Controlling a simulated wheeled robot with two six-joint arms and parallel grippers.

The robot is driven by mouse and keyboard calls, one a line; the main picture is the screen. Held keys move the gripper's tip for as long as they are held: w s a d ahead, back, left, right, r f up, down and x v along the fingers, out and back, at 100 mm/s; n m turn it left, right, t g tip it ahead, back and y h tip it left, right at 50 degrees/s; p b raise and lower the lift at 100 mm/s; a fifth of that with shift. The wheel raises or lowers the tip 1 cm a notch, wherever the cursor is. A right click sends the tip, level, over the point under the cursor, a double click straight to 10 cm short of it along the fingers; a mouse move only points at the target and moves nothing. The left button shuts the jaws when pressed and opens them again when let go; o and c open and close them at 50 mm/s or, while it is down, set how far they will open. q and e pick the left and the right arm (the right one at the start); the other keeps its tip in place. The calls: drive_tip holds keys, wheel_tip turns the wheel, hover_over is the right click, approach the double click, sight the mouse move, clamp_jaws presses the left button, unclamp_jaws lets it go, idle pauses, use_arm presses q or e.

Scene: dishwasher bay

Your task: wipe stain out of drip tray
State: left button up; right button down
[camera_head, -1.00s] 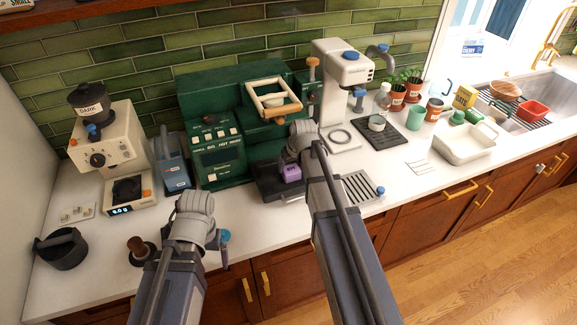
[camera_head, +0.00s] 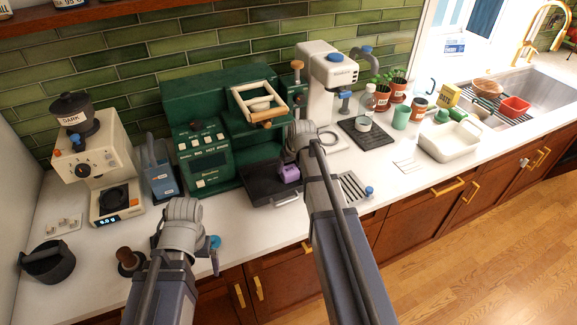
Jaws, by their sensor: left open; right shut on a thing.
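The dark drip tray (camera_head: 258,191) sits at the front of the green espresso machine, with a metal handle at its front edge. A purple sponge (camera_head: 290,174) is at the right part of the tray. My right gripper (camera_head: 294,164) is over the tray and shut on the sponge; its fingertips are mostly hidden behind my wrist. No stain can be made out; my arm and the sponge cover part of the tray floor. My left gripper (camera_head: 215,258) is open and empty at the counter's front edge, left of the tray.
A slotted grate (camera_head: 352,189) lies on the counter right of the tray. The green machine (camera_head: 205,150) stands behind the tray. A scale (camera_head: 117,204), a blue caddy (camera_head: 160,175) and a tamper (camera_head: 130,261) stand to the left. Counter between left gripper and tray is clear.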

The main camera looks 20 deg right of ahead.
drive_tip(key=shift+a, duration=1.85)
drive_tip(key=shift+a, duration=0.1)
drive_tip(key=shift+s+a+f, duration=0.1)
drive_tip(key=shift+s+a, duration=0.1)
drive_tip(key=shift+a, duration=1.75)
drive_tip(key=shift+a, duration=0.1)
drive_tip(key=shift+a, duration=1.95)
drive_tip(key=shift+r, duration=0.25)
